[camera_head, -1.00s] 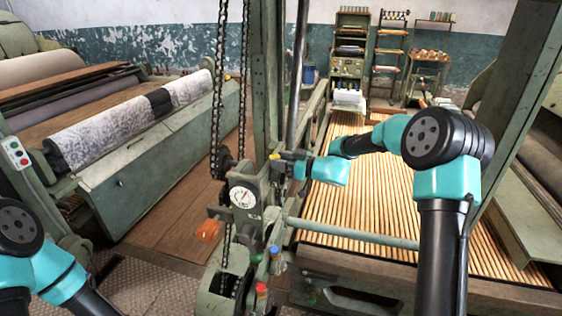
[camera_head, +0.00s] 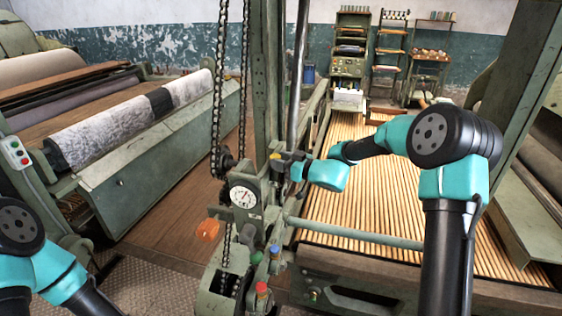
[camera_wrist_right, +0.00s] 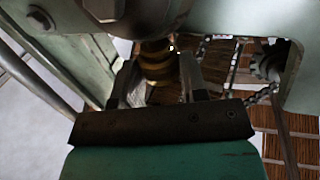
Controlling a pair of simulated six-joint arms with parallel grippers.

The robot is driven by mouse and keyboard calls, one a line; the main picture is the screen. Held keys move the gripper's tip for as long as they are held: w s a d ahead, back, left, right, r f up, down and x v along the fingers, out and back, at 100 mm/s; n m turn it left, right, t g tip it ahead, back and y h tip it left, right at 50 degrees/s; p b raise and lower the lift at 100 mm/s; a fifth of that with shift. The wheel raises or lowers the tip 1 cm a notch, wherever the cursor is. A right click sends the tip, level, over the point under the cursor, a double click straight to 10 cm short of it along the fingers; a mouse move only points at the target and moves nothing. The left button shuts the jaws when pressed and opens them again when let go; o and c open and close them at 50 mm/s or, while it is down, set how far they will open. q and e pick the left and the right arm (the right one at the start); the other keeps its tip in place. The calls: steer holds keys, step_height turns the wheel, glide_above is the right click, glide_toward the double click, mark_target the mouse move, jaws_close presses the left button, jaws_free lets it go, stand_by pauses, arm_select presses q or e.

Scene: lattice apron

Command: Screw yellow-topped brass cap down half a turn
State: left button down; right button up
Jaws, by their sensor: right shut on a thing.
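The yellow-topped brass cap (camera_head: 275,156) sits on the green machine post beside the gauge, and its yellow top just shows in the head view. In the right wrist view the brass body (camera_wrist_right: 156,62) is between the two fingers. My right gripper (camera_head: 283,160) reaches in from the right and is shut on the cap; it also shows in the right wrist view (camera_wrist_right: 158,82). The cap's thread is hidden. My left arm (camera_head: 45,265) shows at the lower left, but its gripper is out of view.
A dial gauge (camera_head: 243,196) and an orange knob (camera_head: 208,230) are below the cap. A chain (camera_head: 217,110) hangs close to the left. A red-topped fitting (camera_head: 262,288) and a blue-topped one (camera_head: 275,251) stand lower. A slatted wooden bed (camera_head: 370,200) lies to the right.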

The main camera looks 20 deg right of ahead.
steer(key=o, duration=0.9)
steer(key=v, duration=1.7)
steer(key=shift+s+d, duration=0.15)
steer(key=shift+d, duration=0.05)
